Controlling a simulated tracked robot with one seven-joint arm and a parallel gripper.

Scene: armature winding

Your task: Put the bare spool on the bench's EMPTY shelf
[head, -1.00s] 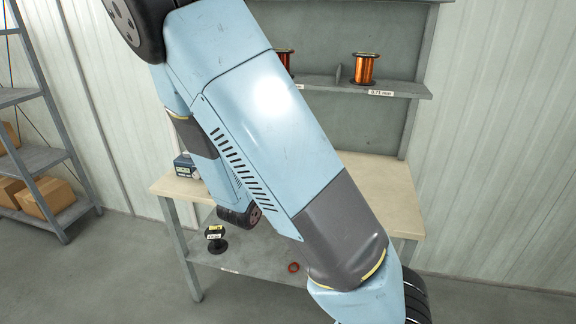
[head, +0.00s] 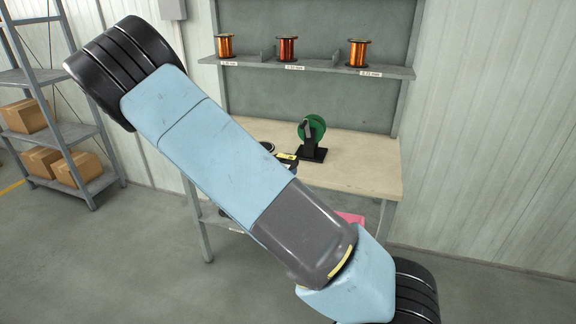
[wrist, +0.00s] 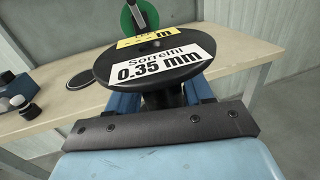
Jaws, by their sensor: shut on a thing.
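My gripper (wrist: 162,103) is shut on a black spool (wrist: 118,84) in the wrist view. The spool's flange faces the camera, with a white label reading "Sorrelfil 0.35 mm" and a yellow label beyond it. The flange hides most of the core, so I cannot tell whether wire is on it. In the head view only a bit of the spool (head: 287,157) seems to show behind my arm, above the bench top (head: 360,170). My gripper is hidden there. The bench's lower shelf (head: 216,218) is mostly hidden by my arm, and no EMPTY label is readable.
A green reel on a black stand (head: 312,138) stands on the bench. The upper shelf (head: 325,66) holds three copper-wound spools. A black disc (wrist: 82,82) lies on the bench. A pink thing (head: 350,218) shows below the bench top. A rack with boxes (head: 78,168) stands left.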

